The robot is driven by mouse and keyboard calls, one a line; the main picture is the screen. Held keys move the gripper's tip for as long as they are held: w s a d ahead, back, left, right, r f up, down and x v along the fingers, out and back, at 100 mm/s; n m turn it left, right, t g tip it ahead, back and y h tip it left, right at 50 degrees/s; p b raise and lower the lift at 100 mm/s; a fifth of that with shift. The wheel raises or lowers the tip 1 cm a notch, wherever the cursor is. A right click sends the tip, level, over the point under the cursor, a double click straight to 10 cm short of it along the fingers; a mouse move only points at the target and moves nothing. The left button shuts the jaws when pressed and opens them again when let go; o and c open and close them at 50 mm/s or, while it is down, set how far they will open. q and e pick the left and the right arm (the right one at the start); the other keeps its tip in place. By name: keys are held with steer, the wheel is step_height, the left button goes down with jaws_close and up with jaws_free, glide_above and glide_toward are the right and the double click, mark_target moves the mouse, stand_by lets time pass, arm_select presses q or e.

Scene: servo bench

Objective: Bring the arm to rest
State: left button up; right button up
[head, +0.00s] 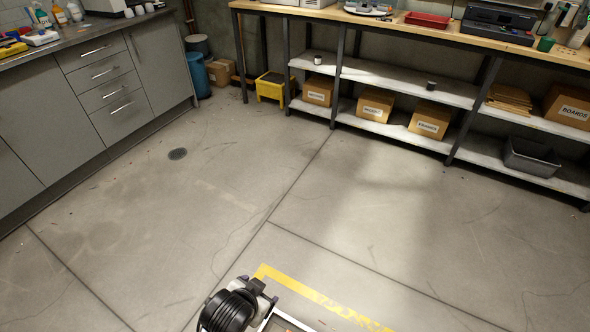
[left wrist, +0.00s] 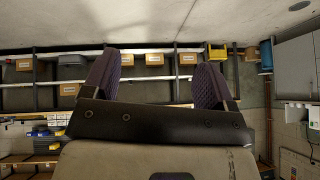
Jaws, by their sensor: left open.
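My left gripper (left wrist: 156,82) shows in the left wrist view. Its two dark, ridged fingers stand wide apart with nothing between them. Beyond the fingers, the shelves and the floor appear upside down, some distance away. The gripper touches nothing that I can see. I cannot make out the left gripper's fingers in the head view. My right gripper is in neither view.
Grey cabinets (head: 70,110) line the left. A long workbench (head: 400,25) with shelves of cardboard boxes (head: 375,105) stands along the back. A yellow bin (head: 271,88) and a blue barrel (head: 198,75) stand between them. The concrete floor (head: 330,200) in the middle is clear.

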arm_select(q)
steer(key=s+a+r+n+t+y+p, duration=0.1)
steer(key=s+a+r+n+p, duration=0.1)
steer(key=s+a+r+p, duration=0.4)
steer(key=s+a+r+n+p, duration=0.1)
steer(key=s+a+r+p, duration=0.15)
steer(key=r, duration=0.45)
steer(key=s+a+r+n+g+y+p, duration=0.1)
steer(key=s+a+g+p, duration=0.1)
steer(key=s+p, duration=0.45)
steer(key=s+a+n+g+p, duration=0.15)
steer(key=s+p, duration=0.25)
steer(key=s, duration=0.6)
step_height(320, 180, up, 37)
steer(key=p, duration=3.7)
steer(key=shift+w+a+m+g, duration=0.2)
steer(key=shift+a+m+g, duration=0.15)
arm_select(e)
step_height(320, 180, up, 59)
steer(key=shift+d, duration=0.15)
arm_select(q)
steer(key=shift+r, duration=0.1)
steer(key=shift+c, duration=0.2)
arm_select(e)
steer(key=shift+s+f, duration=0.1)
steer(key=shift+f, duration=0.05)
